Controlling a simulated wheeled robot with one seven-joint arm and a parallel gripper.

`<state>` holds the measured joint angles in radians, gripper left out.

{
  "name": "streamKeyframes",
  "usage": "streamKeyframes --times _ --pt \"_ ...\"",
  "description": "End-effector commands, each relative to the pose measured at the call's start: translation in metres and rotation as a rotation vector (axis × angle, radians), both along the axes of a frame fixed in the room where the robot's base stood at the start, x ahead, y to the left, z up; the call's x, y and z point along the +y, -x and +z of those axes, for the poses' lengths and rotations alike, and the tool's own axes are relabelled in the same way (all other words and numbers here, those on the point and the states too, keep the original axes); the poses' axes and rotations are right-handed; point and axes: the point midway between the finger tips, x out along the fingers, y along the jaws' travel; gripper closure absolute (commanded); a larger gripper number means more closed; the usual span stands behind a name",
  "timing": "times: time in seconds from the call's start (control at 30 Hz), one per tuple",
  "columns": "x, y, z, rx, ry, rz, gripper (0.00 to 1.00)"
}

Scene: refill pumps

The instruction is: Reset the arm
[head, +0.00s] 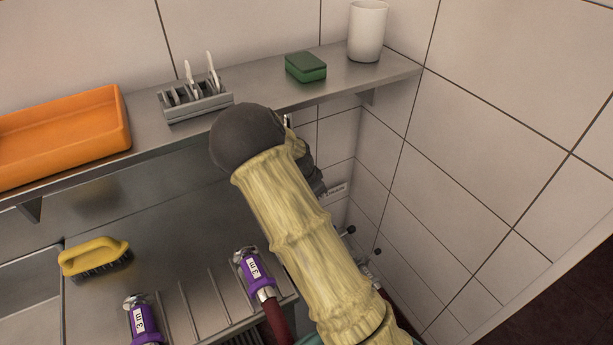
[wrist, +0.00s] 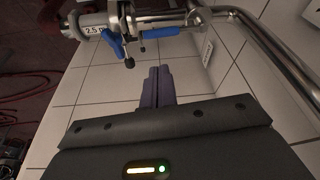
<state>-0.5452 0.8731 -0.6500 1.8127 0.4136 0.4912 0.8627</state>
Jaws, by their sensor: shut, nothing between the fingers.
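My gripper (wrist: 158,86) shows in the wrist view with its two dark fingers together and nothing between them. It points toward a white tiled wall, below a metal pipe fitting with blue levers (wrist: 116,46). The fingers appear apart from the fitting. In the head view my arm, in a pale yellow sleeve, reaches up from the lower right to a dark rounded joint in front of the shelf. My gripper is hidden there.
A steel shelf (head: 345,86) holds an orange tray (head: 62,130), a grey rack (head: 196,104), a green sponge (head: 305,67) and a white cup (head: 367,32). Below are a yellow brush (head: 93,257) and two purple-collared fittings (head: 254,270) (head: 142,318). A bent metal pipe (wrist: 268,42) runs at right.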

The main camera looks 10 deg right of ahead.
Motion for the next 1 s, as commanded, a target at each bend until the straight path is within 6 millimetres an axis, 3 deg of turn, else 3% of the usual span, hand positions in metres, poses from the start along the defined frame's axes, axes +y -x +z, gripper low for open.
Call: streamKeyframes --times 0.2,0.37,1.0 --pt "-0.001 0.001 0.002 0.002 -0.004 0.003 1.0" --pt "-0.004 0.015 0.018 0.024 -0.033 0.045 1.0" --pt "-0.001 0.135 0.141 0.084 -0.164 0.593 1.0"
